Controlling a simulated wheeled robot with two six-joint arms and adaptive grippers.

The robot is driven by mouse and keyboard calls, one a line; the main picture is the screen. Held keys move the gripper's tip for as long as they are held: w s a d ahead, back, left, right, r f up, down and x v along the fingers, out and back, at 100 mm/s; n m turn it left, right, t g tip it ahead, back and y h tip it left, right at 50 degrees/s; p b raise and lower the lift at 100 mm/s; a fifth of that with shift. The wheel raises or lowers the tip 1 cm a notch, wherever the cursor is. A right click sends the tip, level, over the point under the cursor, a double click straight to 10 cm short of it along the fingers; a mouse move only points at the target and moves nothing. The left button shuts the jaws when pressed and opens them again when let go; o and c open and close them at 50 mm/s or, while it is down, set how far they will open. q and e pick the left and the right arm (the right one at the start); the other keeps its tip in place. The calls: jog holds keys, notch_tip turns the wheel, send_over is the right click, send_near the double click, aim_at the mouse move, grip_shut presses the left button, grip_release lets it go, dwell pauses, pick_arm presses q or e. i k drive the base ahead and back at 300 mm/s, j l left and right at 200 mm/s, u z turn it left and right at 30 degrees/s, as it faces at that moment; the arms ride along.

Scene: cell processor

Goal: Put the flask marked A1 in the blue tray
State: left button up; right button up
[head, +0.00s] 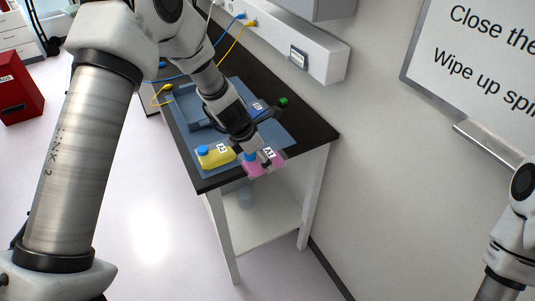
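The pink flask marked A1 (254,170) is at the front edge of the black-topped table, and in the picture it covers part of that edge. Its label faces up and a blue cap shows on its left. My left gripper (265,158) reaches down onto this flask and appears shut on it; the fingertips are partly hidden. The blue tray (186,113) is further back on the table, partly behind my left arm. My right arm shows at the right edge, but its gripper is out of view.
A yellow flask marked A2 (217,160) with a blue cap lies close to the left of the pink one, on a blue mat (213,173). A blue labelled item (258,106) and a small green object (283,101) are behind. A white wall unit (300,50) overhangs the back.

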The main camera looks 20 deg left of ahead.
aim_at(199, 103)
jog(key=i+j, duration=0.15)
jog(key=j, duration=0.3)
jog(key=i+j+z, duration=0.1)
jog(key=j, duration=0.3)
jog(key=i+j+z, duration=0.1)
jog(key=j, duration=0.35)
jog(key=i+j, duration=0.15)
jog(key=j, duration=0.3)
jog(key=i+j+z, duration=0.1)
jog(key=j, duration=0.35)
